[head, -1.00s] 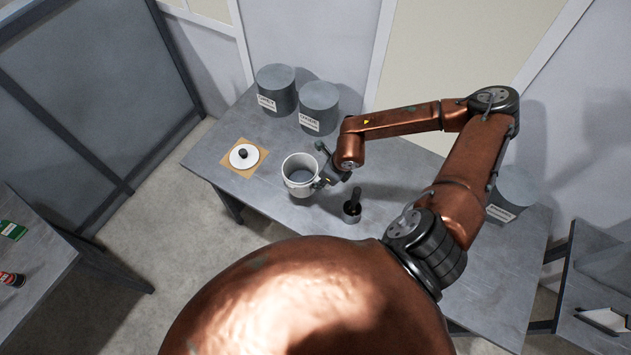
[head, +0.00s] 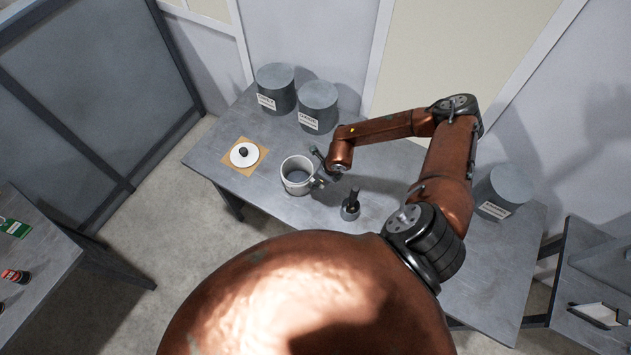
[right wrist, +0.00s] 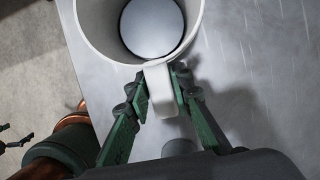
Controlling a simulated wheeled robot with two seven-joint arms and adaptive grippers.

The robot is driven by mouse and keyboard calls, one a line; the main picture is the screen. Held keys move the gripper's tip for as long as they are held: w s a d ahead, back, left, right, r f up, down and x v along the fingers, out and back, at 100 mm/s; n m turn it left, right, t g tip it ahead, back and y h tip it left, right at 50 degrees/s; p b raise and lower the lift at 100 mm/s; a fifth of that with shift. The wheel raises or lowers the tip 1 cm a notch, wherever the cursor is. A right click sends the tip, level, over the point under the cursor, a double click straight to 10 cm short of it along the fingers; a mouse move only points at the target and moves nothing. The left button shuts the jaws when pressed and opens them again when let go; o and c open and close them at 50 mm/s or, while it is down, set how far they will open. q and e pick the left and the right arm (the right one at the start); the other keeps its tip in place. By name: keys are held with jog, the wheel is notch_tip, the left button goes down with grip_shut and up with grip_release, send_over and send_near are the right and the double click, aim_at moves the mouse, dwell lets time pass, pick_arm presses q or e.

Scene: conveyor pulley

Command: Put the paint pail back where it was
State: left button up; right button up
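The paint pail (head: 287,185), a white open cylinder with a side handle, is near the front edge of the grey table in the head view. It is upright and looks empty. In the right wrist view its handle (right wrist: 160,88) sits between the fingers of my right gripper (right wrist: 160,84), which look closed on it. The right gripper (head: 321,178) also shows at the pail's right side in the head view. I cannot tell whether the pail touches the table. Part of my left gripper (right wrist: 14,138) shows low in the right wrist view's left edge, its opening unclear.
A white lid with a dark knob (head: 245,154) lies on a tan square (head: 229,164). Two grey labelled drums (head: 276,88) stand at the back, another (head: 505,190) at right. A small pot with a dark-handled tool (head: 350,205) stands right of the pail. The table (head: 263,197) is clear between pail and lid.

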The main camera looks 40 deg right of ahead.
jog(key=o, duration=0.4)
jog(key=shift+c, duration=0.2)
jog(key=shift+r, duration=0.15)
jog(key=b+v, duration=0.2)
jog(key=v, duration=0.9)
jog(key=shift+r+b, duration=0.35)
jog(key=shift+r, duration=0.05)
jog(key=shift+s+d, duration=0.15)
